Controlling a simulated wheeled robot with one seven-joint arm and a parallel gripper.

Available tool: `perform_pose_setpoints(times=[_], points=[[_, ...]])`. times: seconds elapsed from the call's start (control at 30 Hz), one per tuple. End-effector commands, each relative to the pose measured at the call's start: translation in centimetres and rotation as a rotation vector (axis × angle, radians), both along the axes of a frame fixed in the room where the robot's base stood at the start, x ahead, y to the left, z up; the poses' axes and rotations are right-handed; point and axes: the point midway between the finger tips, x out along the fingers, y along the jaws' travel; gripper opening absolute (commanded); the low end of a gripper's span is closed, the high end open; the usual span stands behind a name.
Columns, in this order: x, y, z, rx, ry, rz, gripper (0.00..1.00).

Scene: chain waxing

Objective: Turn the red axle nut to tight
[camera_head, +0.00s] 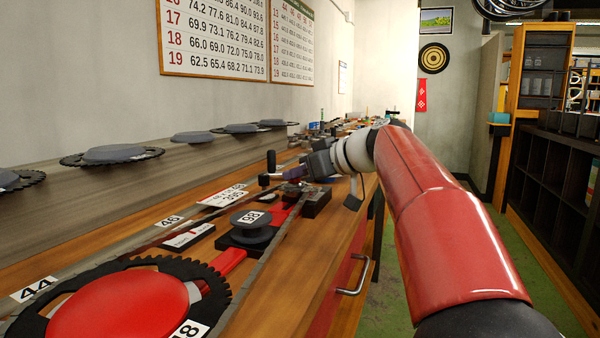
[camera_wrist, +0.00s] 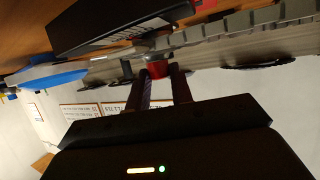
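The red axle nut (camera_wrist: 157,70) shows as a small red piece in the wrist view, beside a grey rail. The two dark fingers of my gripper (camera_wrist: 160,76) stand on either side of it, close together with the nut between their tips. They look shut on it, though the contact is partly in shadow. In the head view my gripper (camera_head: 300,174) is far down the bench, low over the work area, and the nut cannot be made out there. The nut's tightness setting cannot be read.
A large red-centred chainring (camera_head: 120,305) and a grey spool marked 98 (camera_head: 252,228) lie on the wooden bench nearer the camera. A black block (camera_wrist: 105,25) is close to my fingers in the wrist view. Several gear discs (camera_head: 112,154) line the ledge. The aisle floor (camera_head: 400,285) at right is clear.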

Motion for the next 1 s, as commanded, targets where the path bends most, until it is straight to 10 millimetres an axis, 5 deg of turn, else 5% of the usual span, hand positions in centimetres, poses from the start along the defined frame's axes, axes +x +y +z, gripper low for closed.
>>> perform_pose_setpoints(times=[0.1, 0.47, 1.0], points=[[-0.02, 0.0, -0.01, 0.0, 0.0, 0.0, 0.0], [-0.19, 0.14, -0.19, 0.002, -0.001, -0.065, 0.0], [-0.53, 0.68, 0.12, -0.001, 0.0, -0.438, 0.0]])
